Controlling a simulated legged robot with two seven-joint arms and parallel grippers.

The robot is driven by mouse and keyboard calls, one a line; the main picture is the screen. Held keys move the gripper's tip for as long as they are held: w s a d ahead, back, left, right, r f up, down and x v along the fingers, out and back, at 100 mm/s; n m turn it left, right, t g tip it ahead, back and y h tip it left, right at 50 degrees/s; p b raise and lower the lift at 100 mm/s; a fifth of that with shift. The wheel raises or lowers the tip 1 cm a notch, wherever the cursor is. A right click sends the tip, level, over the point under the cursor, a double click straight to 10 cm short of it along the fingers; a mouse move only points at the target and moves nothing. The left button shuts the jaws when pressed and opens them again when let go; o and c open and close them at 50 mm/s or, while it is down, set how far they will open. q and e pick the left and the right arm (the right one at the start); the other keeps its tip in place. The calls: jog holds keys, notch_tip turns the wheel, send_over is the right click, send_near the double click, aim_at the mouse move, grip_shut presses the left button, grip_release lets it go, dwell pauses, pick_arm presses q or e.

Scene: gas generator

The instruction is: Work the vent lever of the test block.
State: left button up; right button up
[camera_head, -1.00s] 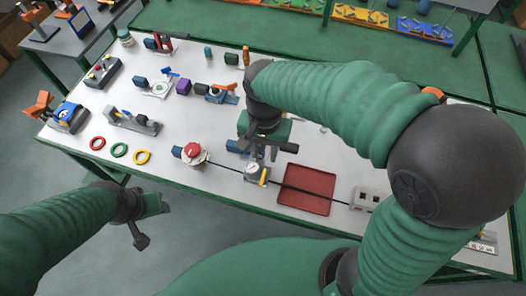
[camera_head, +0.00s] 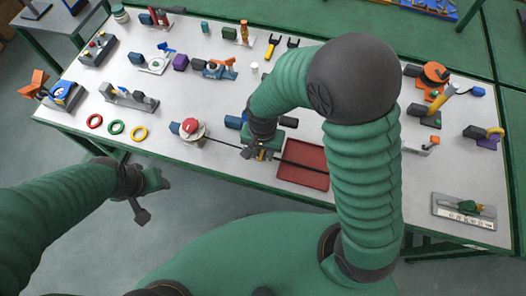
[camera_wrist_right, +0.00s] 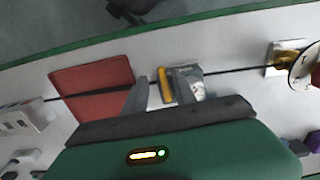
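The test block (camera_wrist_right: 195,90) is a small grey block with a pale round face and a yellow lever (camera_wrist_right: 165,84), seen in the right wrist view. In the head view it is mostly hidden under my right gripper (camera_head: 252,153), with only a bit of the yellow lever (camera_head: 263,155) showing. In the right wrist view my right gripper (camera_wrist_right: 158,80) is open, its two dark fingers apart, with the yellow lever between them in the picture. I cannot tell whether a finger touches it. My left gripper (camera_head: 148,197) hangs off the table's front edge; its opening is unclear.
A dark rod (camera_wrist_right: 235,70) runs along the table past the block. A red tray (camera_head: 303,164) lies just right of it, and a red-topped round device (camera_head: 191,128) stands left. A white socket box (camera_wrist_right: 18,122) is beyond the tray. Coloured rings (camera_head: 116,127) lie further left.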

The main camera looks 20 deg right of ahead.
jog(key=shift+w+a, duration=0.1)
jog(key=shift+a, duration=0.5)
jog(key=shift+c, duration=1.6)
jog(key=shift+d, duration=0.25)
grip_shut()
jog(key=shift+d, duration=0.2)
pick_arm(q)
jog(key=shift+a, duration=0.2)
jog(key=shift+a, duration=0.15)
pick_arm(e)
jog(key=shift+a, duration=0.15)
